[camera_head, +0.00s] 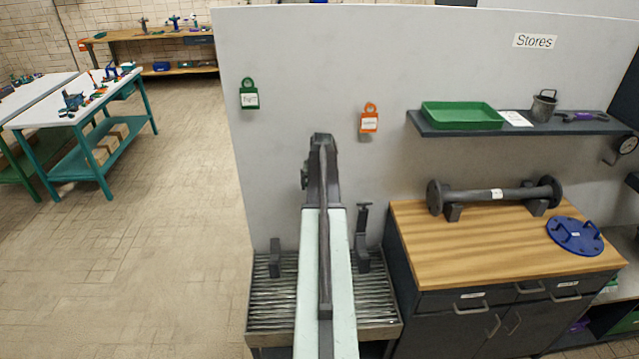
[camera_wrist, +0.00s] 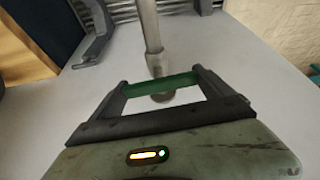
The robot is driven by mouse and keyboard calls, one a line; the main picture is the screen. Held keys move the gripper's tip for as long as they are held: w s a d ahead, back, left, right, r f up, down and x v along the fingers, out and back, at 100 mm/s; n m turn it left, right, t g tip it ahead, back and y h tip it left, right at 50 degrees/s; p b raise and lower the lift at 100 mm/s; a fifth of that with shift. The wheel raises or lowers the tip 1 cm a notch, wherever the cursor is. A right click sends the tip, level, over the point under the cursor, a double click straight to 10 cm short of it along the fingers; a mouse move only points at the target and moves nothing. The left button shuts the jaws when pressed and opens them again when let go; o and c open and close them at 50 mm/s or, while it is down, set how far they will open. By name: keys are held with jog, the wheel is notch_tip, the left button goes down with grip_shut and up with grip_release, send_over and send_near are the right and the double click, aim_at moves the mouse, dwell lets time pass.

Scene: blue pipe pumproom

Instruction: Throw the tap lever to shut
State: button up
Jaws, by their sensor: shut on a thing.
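The tap lever (camera_wrist: 178,82) shows in the wrist view as a green bar spanning between my two fingertips. It lies crosswise to a grey pipe (camera_wrist: 149,25) that comes down from the top of that view. A round grey end of the tap (camera_wrist: 162,97) shows just below the bar. My gripper (camera_wrist: 161,84) is shut on the lever, one finger at each end of it. In the head view my arm reaches toward the grey panel and hides the tap and lever.
A slatted metal rack (camera_head: 262,310) with two dark upright brackets stands below my arm. A wooden-topped cabinet (camera_head: 420,245) at right carries a flanged pipe (camera_head: 505,195) and blue disc (camera_head: 575,236). Tags (camera_head: 249,95) (camera_head: 369,122) hang on the panel. Floor at left is clear.

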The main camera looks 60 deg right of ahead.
jog(key=shift+w+m+g, duration=0.1)
jog(key=shift+m+g, duration=0.2)
jog(key=shift+m, duration=0.3)
jog(key=o, duration=1.1)
jog(key=shift+f, duration=0.1)
jog(key=shift+a+r, duration=0.1)
jog(key=shift+r, duration=0.2)
jog(key=p+v, duration=0.7)
jog(key=shift+a, duration=0.2)
